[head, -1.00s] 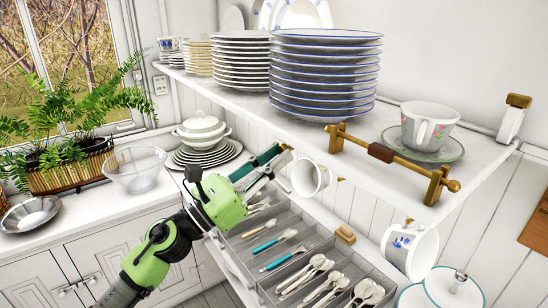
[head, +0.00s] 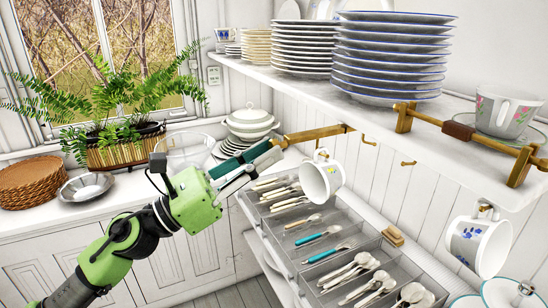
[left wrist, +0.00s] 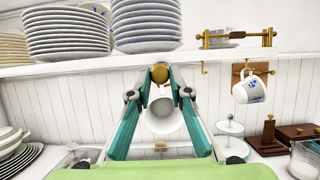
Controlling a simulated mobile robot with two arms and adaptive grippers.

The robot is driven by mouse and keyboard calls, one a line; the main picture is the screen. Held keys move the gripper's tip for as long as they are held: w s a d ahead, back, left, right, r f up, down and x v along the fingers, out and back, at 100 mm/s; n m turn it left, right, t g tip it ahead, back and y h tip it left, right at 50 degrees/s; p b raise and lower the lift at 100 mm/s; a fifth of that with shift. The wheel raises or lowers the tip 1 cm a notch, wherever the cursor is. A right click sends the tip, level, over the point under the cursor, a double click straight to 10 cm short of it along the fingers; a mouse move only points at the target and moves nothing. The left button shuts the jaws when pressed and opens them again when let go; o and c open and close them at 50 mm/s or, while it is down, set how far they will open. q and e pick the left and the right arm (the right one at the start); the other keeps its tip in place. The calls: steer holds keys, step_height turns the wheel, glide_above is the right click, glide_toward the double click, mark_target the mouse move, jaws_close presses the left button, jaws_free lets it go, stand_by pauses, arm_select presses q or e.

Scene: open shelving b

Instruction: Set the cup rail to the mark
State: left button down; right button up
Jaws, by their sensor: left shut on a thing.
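The cup rail (head: 318,133) is a brass-coloured bar that juts out to the left from under the wall shelf in the head view. My left gripper (head: 277,149) is shut on its outer end. In the left wrist view a round brass knob (left wrist: 160,72) sits between the fingertips. A white cup (head: 322,180) hangs below the rail near the gripper, and it also shows in the left wrist view (left wrist: 161,116). A flowered cup (head: 478,245) hangs farther right. I cannot make out a clear mark on the rail. My right gripper is not in view.
The shelf (head: 300,78) above carries plate stacks (head: 390,60), a cup on a saucer (head: 505,112) and a brass guard rail (head: 475,135). Below is a cutlery tray (head: 345,225). A plant (head: 120,100) and a glass bowl (head: 185,150) stand on the left counter.

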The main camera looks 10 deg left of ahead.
arm_select(q)
steer(key=c, duration=1.9)
jaws_free()
steer(key=shift+r, duration=0.1)
steer(key=v, duration=1.2)
